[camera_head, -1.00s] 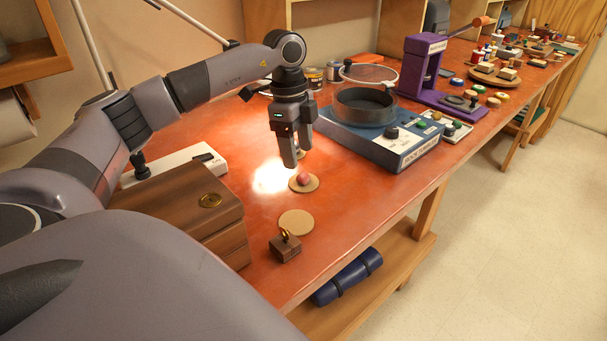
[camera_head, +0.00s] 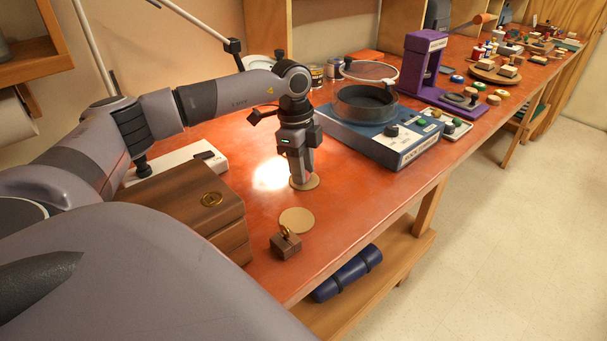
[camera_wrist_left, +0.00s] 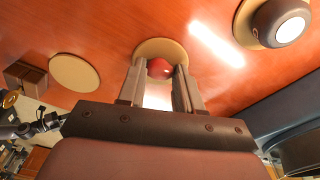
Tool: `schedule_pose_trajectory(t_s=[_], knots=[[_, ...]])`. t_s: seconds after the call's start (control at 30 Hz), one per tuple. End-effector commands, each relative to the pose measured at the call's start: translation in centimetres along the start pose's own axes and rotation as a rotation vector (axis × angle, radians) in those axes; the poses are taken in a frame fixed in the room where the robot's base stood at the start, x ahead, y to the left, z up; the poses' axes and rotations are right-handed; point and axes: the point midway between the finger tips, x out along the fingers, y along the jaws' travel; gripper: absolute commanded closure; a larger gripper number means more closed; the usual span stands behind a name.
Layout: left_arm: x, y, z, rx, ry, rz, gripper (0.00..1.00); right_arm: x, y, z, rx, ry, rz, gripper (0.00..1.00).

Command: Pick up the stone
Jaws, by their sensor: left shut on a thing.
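The stone is reddish and rounded. In the left wrist view the stone (camera_wrist_left: 160,69) sits between the fingertips of my left gripper (camera_wrist_left: 160,76), over a round tan disc (camera_wrist_left: 160,47). In the head view my left gripper (camera_head: 301,182) points down at the same tan disc (camera_head: 313,183) on the orange-red bench, and its fingers hide the stone. The left gripper is shut on the stone, low at the disc; I cannot tell whether the stone still touches it. My right gripper is not in view.
An empty tan disc (camera_head: 297,220) and a small brown block with a brass ring (camera_head: 286,245) lie nearer. A wooden box (camera_head: 185,205) stands left. A blue machine with a round pan (camera_head: 385,140) stands right. A second disc holds a grey-topped object (camera_wrist_left: 283,22).

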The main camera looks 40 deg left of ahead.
Motion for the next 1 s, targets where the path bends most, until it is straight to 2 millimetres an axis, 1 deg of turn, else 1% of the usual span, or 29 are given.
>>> schedule_pose_trajectory(t_s=[0.17, 0.27, 0.37, 0.47, 0.57, 0.8, 1.0], knots=[[-0.2, 0.0, -0.1, 0.0, 0.001, -0.001, 0.95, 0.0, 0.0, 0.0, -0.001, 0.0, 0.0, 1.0], [-0.6, -0.1, -0.1, 0.001, 0.001, -0.003, 0.95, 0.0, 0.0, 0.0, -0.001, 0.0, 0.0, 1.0], [-1.6, -0.1, -0.2, 0.001, 0.001, -0.003, 0.95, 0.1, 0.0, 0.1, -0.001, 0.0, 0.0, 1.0], [-3.1, -0.1, -0.4, 0.002, 0.002, -0.005, 0.95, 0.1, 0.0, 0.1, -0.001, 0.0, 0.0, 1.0], [-5.4, -0.1, -0.7, 0.002, 0.004, -0.006, 0.95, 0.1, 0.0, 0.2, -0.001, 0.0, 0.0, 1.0], [-11.9, -0.1, -1.6, 0.001, 0.004, -0.007, 0.95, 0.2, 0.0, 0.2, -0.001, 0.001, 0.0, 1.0], [-16.6, -0.1, -2.1, 0.001, 0.003, -0.005, 0.95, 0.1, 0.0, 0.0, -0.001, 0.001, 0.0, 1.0]])
